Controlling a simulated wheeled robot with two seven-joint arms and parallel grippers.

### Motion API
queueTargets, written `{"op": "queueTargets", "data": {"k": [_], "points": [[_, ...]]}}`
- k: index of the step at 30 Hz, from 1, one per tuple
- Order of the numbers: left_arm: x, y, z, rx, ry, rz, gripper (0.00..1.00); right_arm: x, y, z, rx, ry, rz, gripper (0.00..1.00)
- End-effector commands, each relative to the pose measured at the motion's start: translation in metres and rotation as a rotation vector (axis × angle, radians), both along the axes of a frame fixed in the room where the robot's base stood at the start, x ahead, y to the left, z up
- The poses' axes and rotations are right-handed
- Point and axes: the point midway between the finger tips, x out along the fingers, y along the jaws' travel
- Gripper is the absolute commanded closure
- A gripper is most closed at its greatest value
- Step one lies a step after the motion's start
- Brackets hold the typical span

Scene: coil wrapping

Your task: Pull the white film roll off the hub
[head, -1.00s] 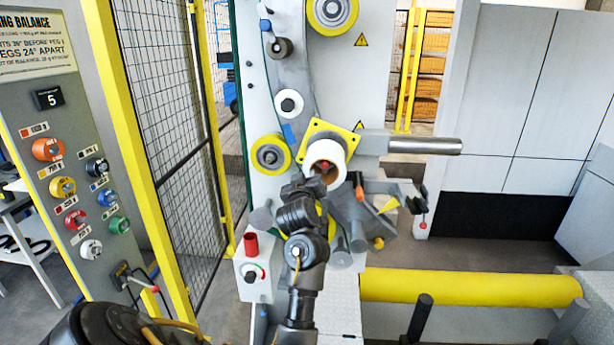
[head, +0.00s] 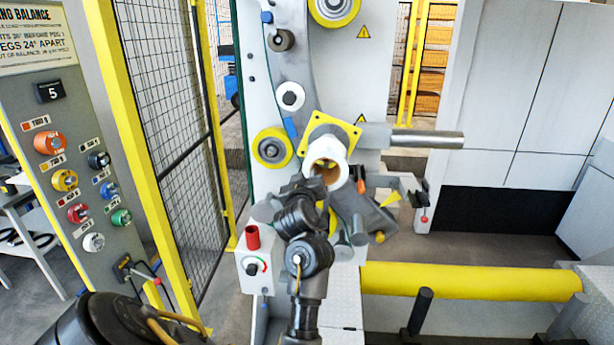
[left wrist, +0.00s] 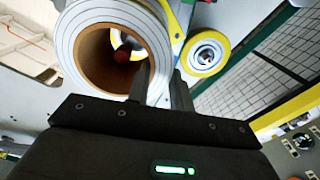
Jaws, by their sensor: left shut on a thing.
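The white film roll (head: 337,148) sticks out toward me in front of the yellow square plate (head: 352,131) on the machine, its brown core facing me. In the left wrist view the roll (left wrist: 72,50) fills the upper left, and the red-tipped hub (left wrist: 122,56) shows deep inside its hollow core. My left gripper (head: 318,180) is shut on the roll's wall at its near end; its fingers also show in the left wrist view (left wrist: 163,90). One finger appears inside the core and the other outside. Whether the hub still reaches into the core is hard to tell. My right gripper is not in view.
A grey bar (head: 425,139) juts right beside the plate. A yellow-rimmed roller (head: 272,148) is to the left. A bracket with a red ball tip (head: 424,218) and an orange-tipped part (head: 361,186) are close on the right. A mesh fence (head: 175,130) stands left.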

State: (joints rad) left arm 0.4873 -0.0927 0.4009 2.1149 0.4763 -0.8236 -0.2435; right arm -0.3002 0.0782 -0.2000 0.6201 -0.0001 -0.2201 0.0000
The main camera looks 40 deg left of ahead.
Motion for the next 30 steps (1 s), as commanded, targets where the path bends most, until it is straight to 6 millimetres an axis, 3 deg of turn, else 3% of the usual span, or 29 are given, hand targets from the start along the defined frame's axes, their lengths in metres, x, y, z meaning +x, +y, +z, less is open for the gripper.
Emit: {"op": "queueTargets", "data": {"k": [30], "points": [[-0.032, -0.025, 0.002, 0.001, -0.004, 0.001, 1.00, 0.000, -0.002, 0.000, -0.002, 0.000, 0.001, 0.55]]}}
